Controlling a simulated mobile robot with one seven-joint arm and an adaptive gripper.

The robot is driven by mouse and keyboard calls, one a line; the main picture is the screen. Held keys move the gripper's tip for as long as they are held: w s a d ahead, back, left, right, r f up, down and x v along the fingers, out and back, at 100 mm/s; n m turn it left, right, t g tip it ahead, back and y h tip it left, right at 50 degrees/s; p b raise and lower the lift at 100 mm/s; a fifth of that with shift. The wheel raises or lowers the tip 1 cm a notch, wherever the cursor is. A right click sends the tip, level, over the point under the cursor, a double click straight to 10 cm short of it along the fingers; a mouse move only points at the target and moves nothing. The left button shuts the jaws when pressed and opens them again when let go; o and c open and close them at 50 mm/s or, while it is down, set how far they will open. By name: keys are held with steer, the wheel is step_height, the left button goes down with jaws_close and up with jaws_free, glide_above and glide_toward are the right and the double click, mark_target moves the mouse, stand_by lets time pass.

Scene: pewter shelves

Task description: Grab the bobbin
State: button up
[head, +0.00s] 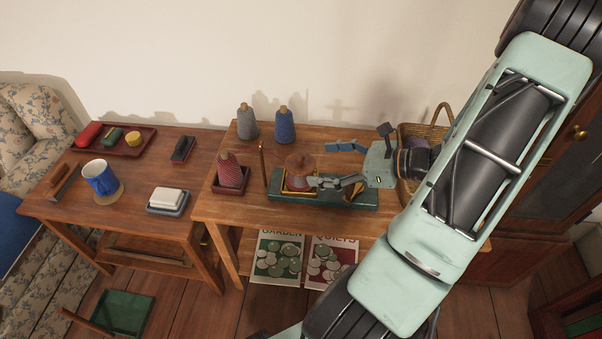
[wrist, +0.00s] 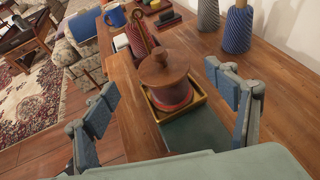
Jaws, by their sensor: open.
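The bobbin (head: 300,163) is a reddish-brown wooden spool with a wide flat top and a small knob. It stands upright in a square yellow-rimmed tray (head: 284,188) on a dark green base (head: 340,194) on the right-hand table. In the wrist view the bobbin (wrist: 165,83) is ahead of my gripper, with reddish thread low on it. My gripper (head: 333,165) is open and empty, just right of the bobbin in the head view. In the wrist view its blue-grey fingers spread to either side, apart from the bobbin.
A thin upright post (head: 263,163) stands just left of the bobbin. A red yarn cone (head: 230,172) sits in a tray further left. Grey (head: 247,124) and blue (head: 284,126) cones stand behind. A wicker basket (head: 432,132) is at the right, partly hidden by my arm.

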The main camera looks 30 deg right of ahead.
mark_target(305, 162)
steer(key=b+x, duration=0.1)
steer(key=x, duration=0.4)
steer(key=shift+w+f, duration=0.2)
steer(key=shift+w, duration=0.15)
steer(key=c, duration=1.5)
steer(key=shift+o, duration=0.2)
steer(key=shift+r, duration=0.15)
